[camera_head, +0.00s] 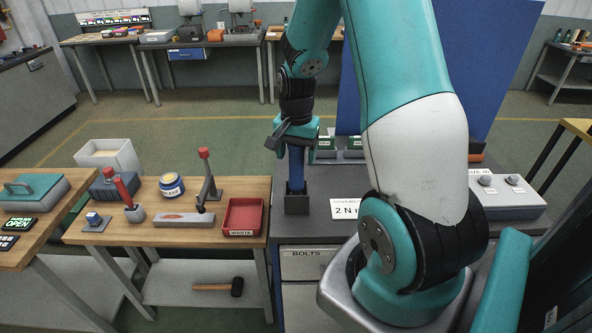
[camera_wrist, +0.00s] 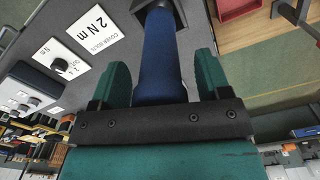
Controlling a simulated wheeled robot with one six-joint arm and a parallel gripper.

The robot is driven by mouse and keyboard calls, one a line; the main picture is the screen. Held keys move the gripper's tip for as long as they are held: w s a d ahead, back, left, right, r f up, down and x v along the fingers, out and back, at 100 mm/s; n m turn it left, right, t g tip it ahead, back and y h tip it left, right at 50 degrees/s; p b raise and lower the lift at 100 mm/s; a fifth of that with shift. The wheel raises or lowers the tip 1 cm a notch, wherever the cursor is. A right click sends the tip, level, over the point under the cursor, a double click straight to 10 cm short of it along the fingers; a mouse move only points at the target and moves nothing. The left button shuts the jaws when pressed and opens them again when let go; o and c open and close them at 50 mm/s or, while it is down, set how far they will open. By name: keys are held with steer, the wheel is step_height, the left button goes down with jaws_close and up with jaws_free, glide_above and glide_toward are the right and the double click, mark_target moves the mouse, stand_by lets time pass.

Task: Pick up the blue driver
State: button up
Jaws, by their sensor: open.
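The blue driver (camera_head: 296,168) stands upright in a dark square holder (camera_head: 297,203) on the grey cabinet top. My gripper (camera_head: 297,138) is over its upper end and points down. In the wrist view, the blue driver (camera_wrist: 158,62) runs between the two green fingers of my gripper (camera_wrist: 161,72). A gap shows on each side of the handle, so the gripper is open around it. The driver's lower end is hidden inside the holder.
A label reading 2 N m (camera_head: 346,208) lies right of the holder. A red tray (camera_head: 243,216) sits on the wooden bench to the left, near a red-handled clamp (camera_head: 207,180). A large blue panel (camera_head: 480,75) stands behind the cabinet.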

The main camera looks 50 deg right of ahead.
steer(key=shift+f, duration=0.1)
steer(key=shift+c, duration=0.4)
steer(key=c, duration=1.1)
steer(key=shift+r, duration=0.2)
